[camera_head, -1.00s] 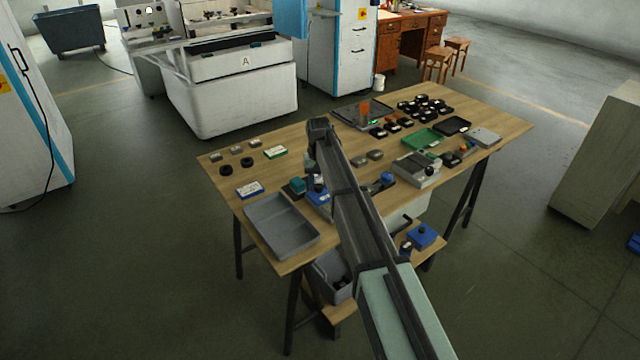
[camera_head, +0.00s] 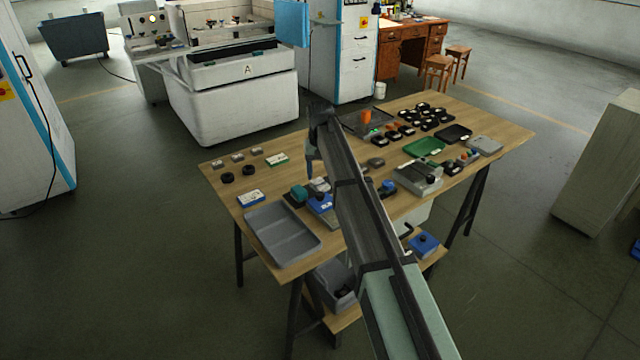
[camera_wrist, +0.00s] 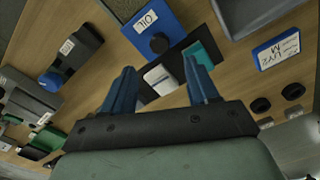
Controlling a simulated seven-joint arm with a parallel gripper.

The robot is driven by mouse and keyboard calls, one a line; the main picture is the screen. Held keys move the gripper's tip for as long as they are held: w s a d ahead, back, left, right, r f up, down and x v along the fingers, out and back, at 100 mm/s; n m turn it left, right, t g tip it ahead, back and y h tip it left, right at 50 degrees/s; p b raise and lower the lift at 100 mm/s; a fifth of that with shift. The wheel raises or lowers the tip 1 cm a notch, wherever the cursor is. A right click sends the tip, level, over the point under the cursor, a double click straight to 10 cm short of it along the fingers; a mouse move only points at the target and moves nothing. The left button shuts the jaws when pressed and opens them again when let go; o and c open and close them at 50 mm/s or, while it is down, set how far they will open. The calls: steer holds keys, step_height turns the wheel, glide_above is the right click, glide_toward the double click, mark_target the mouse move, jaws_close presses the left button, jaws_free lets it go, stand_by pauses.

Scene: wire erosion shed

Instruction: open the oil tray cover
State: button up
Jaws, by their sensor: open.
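The oil tray cover (camera_wrist: 147,24) is blue, with a white "OIL" label and a round black knob (camera_wrist: 159,43). In the head view its blue surface (camera_head: 322,205) shows beside my arm, partly hidden by it. It looks shut, though its far part is cut off in the wrist view. My gripper (camera_wrist: 160,64) has two blue fingers, spread apart with nothing gripped. The knob appears just beyond the fingertips, apart from them. In the head view my gripper (camera_head: 310,173) hangs above the table, behind the cover.
A teal block (camera_wrist: 204,54) and a pale labelled block (camera_wrist: 160,79) lie close to the cover. A grey tray (camera_head: 268,240) stands at the table's front left. A blue-and-white box (camera_wrist: 278,52) lies on bare wood. Several dark parts fill the back right.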

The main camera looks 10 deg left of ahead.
steer(key=shift+r, duration=2.95)
steer(key=s+d+f+n+g, duration=0.1)
steer(key=s+d+f, duration=0.7)
steer(key=s+f, duration=0.15)
steer(key=s+d+f+g, duration=0.1)
steer(key=s+d+f, duration=0.8)
steer(key=s, duration=0.2)
steer(key=s+d+f+m+g, duration=0.1)
steer(key=s+d+f, duration=0.3)
steer(key=s+f, duration=0.45)
steer(key=s+d+f+m+g, duration=0.1)
steer(key=s+d+f, duration=0.35)
steer(key=f, duration=0.65)
steer(key=s+d+f+m+g, duration=0.1)
steer(key=s+d+f, duration=0.1)
steer(key=s+f, duration=0.3)
steer(key=s+d+f+g, duration=0.1)
steer(key=s+f, duration=0.4)
steer(key=s, duration=0.7)
steer(key=s+d+f+m, duration=0.1)
steer(key=s+d+f, duration=0.3)
steer(key=s, duration=0.5)
steer(key=shift+s+f+m+g, duration=0.15)
steer(key=shift+f+m+g, duration=0.2)
steer(key=shift+f, duration=0.55)
